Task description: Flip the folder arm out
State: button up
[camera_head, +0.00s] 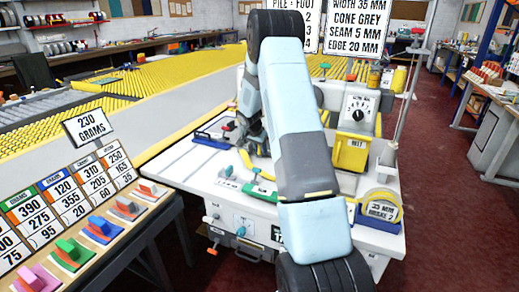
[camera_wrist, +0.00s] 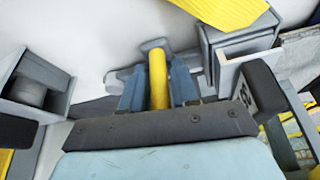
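In the wrist view a yellow upright handle (camera_wrist: 157,78) stands between the blue fingers of my gripper (camera_wrist: 158,92). The fingers lie close against both its sides, with no clear gap, so my gripper looks shut on it. A grey metal piece (camera_wrist: 122,78) lies at the handle's far end on the white machine top; it may be the folder arm, but I cannot tell for sure.
A grey block-like bracket (camera_wrist: 235,50) stands right of my gripper, and a grey housing (camera_wrist: 35,85) stands left. On the machine are a dial box (camera_head: 357,112), a yellow tape disc (camera_head: 381,208) and a thin pole (camera_head: 405,100). A bench with coloured clips (camera_head: 100,230) stands left.

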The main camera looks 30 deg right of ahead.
grip_shut()
dwell(0.3)
